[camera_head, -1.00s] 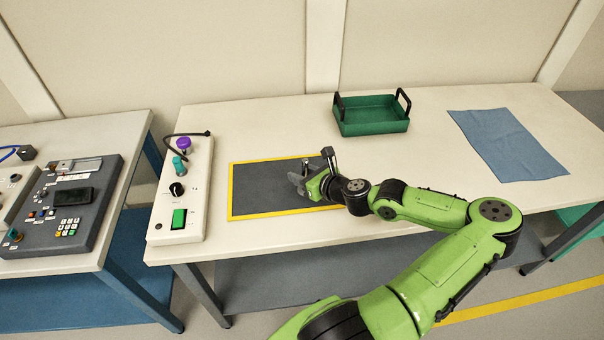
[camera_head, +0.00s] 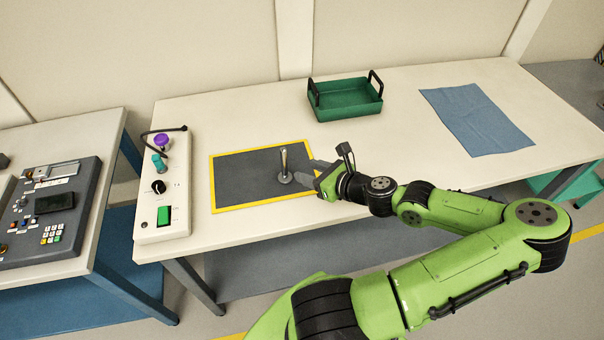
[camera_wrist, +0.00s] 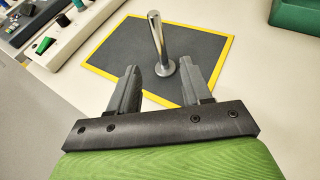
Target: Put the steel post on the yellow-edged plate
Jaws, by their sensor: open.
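The steel post (camera_head: 284,163) stands upright on its round base on the dark yellow-edged plate (camera_head: 237,172), toward the plate's right side. In the wrist view the post (camera_wrist: 156,38) stands just beyond my fingertips, on the plate (camera_wrist: 112,49). My gripper (camera_head: 306,168) is open and empty at the plate's right edge, to the right of the post and apart from it. In the wrist view its two fingers (camera_wrist: 161,72) are spread, with nothing between them.
A white control box (camera_head: 163,190) with knobs and a green button stands left of the plate. A green tray (camera_head: 345,102) with black handles is at the back. A blue cloth (camera_head: 475,118) lies at right. The table between tray and cloth is clear.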

